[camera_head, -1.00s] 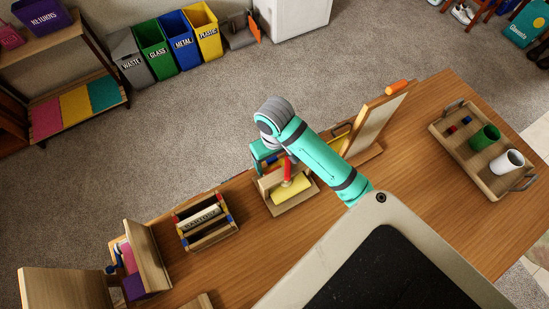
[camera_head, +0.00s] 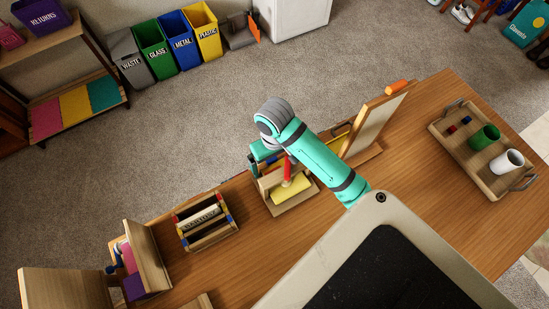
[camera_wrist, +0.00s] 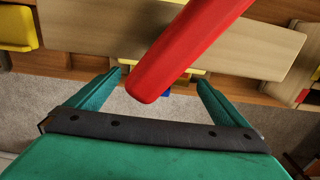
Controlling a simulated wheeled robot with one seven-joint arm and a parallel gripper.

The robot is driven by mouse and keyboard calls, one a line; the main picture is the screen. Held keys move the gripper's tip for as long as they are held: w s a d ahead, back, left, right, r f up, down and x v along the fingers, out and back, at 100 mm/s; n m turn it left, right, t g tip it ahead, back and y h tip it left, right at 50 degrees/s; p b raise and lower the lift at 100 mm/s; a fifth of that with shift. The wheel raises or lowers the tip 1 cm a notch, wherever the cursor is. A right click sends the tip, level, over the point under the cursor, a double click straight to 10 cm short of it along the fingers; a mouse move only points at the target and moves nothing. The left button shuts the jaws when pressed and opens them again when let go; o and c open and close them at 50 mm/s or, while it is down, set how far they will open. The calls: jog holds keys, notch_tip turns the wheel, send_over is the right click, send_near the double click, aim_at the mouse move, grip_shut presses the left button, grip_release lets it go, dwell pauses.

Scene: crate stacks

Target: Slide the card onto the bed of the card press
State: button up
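The card press (camera_head: 293,206) is a wooden frame on the table with a red handle (camera_head: 287,168) and a yellow piece (camera_head: 291,188) on it. I cannot tell whether the yellow piece is the card or part of the press. My gripper (camera_wrist: 160,80) is open, with its two teal fingers apart. In the wrist view the red handle (camera_wrist: 190,48) crosses in front of a wooden board (camera_wrist: 95,28), its lower end showing between the fingers, which do not appear closed on it. In the head view my arm hides most of the gripper.
Left of the press stands a wooden rack (camera_head: 212,238) with a labelled roll. A leaning board (camera_head: 375,122) stands to the right. A tray (camera_head: 482,168) with green and white cups lies further right. Upright wooden panels (camera_head: 148,258) are at the left end. The table between board and tray is clear.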

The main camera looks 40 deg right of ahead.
jog(key=shift+r, duration=0.15)
notch_tip(320, 180, up, 10)
jog(key=shift+r, duration=0.25)
dwell(0.3)
notch_tip(320, 180, down, 11)
jog(key=shift+r, duration=0.2)
dwell(0.7)
jog(key=shift+f, duration=0.15)
jog(key=shift+w+r, duration=0.25)
jog(key=w+d, duration=0.3)
jog(key=w, duration=0.9)
dwell(1.8)
jog(key=shift+a+r, duration=0.1)
